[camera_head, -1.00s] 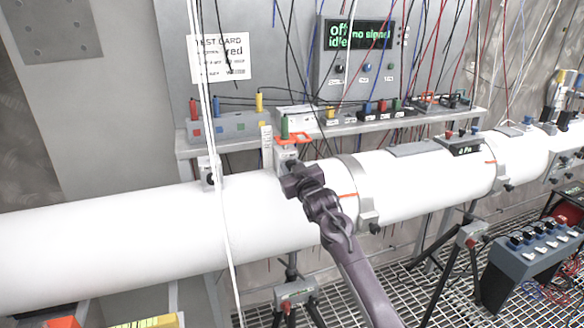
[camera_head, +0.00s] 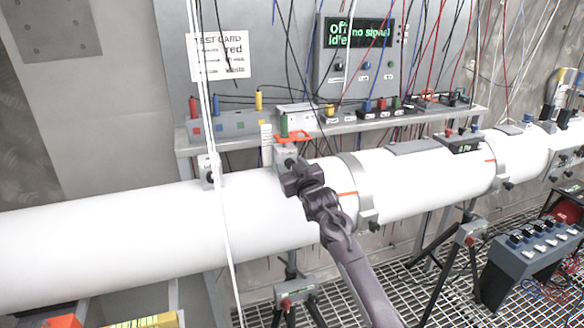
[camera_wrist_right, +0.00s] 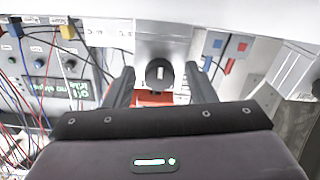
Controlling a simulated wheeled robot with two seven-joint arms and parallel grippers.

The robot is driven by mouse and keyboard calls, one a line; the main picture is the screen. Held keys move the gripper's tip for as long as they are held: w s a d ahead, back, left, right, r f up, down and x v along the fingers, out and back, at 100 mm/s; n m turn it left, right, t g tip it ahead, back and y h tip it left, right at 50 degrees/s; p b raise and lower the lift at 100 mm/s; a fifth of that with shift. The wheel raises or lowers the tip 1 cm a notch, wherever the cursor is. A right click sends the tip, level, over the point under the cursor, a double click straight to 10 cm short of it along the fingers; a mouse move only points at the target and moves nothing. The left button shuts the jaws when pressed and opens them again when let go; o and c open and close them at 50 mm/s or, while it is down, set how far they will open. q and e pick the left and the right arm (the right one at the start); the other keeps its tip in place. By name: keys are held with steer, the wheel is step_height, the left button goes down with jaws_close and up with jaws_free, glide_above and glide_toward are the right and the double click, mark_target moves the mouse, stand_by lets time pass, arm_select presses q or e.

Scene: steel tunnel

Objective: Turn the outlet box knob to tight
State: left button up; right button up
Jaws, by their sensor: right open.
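The outlet box (camera_head: 285,154) is a small light grey block on top of the white pipe (camera_head: 110,235). In the right wrist view, the box (camera_wrist_right: 165,38) fills the upper middle. Its dark round knob (camera_wrist_right: 160,73) has a short white mark that looks upright in that picture. My right gripper (camera_head: 291,167) is at the front of the box and hides the knob in the head view. In the wrist view, the right gripper (camera_wrist_right: 160,78) is open, with one dark finger on each side of the knob and a visible gap on both sides. My left gripper is out of view.
A green plug (camera_head: 284,126) and an orange frame (camera_head: 294,137) are just above the box. A shelf (camera_head: 228,146) with coloured sockets runs behind the pipe. A white cable (camera_head: 223,215) hangs left of my gripper. A metal clamp band (camera_head: 357,180) circles the pipe to the right.

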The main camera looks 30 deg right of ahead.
steer(key=shift+s, duration=0.3)
steer(key=b+v, duration=0.2)
steer(key=v, duration=0.5)
steer(key=shift+b, duration=0.3)
steer(key=shift+s, duration=0.1)
